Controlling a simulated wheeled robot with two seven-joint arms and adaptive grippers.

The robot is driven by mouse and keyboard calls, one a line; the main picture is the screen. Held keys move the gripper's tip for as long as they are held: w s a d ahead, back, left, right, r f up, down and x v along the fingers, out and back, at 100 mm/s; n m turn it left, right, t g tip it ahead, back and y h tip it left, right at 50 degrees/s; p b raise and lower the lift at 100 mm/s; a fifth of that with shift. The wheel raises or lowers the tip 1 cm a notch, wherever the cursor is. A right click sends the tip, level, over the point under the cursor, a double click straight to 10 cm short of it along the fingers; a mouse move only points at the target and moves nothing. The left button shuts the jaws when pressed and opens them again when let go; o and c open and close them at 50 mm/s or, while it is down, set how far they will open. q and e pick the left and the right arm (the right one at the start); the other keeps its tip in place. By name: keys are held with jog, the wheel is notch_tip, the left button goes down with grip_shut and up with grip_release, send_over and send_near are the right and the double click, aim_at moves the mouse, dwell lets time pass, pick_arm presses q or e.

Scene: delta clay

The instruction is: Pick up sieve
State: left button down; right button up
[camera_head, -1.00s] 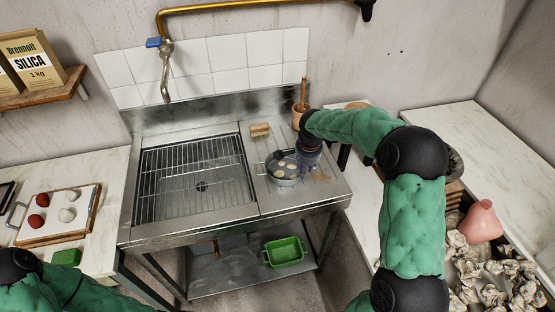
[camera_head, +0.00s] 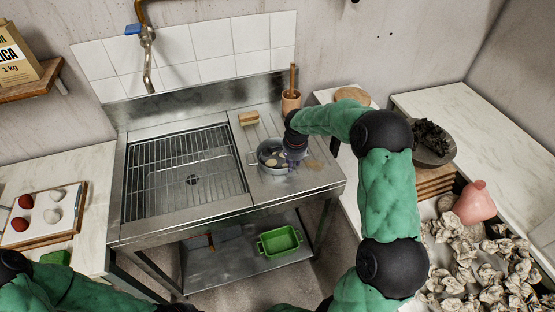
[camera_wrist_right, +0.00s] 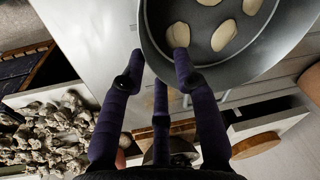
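A round grey metal vessel (camera_head: 268,163) with several pale pieces in it stands on the steel drainboard. It is the likeliest sieve; no mesh can be made out. My right gripper (camera_head: 294,150) points down at its right rim. In the right wrist view the vessel's wall (camera_wrist_right: 150,40) runs between the purple fingers of my right gripper (camera_wrist_right: 160,70). One finger reaches over the inside, and the others are outside. The fingers look spread, and a firm grip on the wall is not visible. My left arm shows at the bottom left, but its gripper is outside the picture.
A steel sink with a wire rack (camera_head: 185,175) lies left of the vessel. A brush (camera_head: 249,118) and a terracotta pot (camera_head: 290,101) stand behind it. A dark bowl (camera_head: 447,155), pink object (camera_head: 474,203) and crumpled paper (camera_head: 465,255) are right. A green tub (camera_head: 278,241) sits below.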

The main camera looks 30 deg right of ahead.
jog(key=shift+w+d+f, duration=0.1)
jog(key=shift+w+f, duration=0.05)
jog(key=shift+f, duration=0.45)
jog(key=shift+w+f, duration=0.1)
jog(key=shift+f, duration=0.5)
jog(key=shift+c, duration=0.3)
grip_shut()
jog(key=shift+r, duration=0.15)
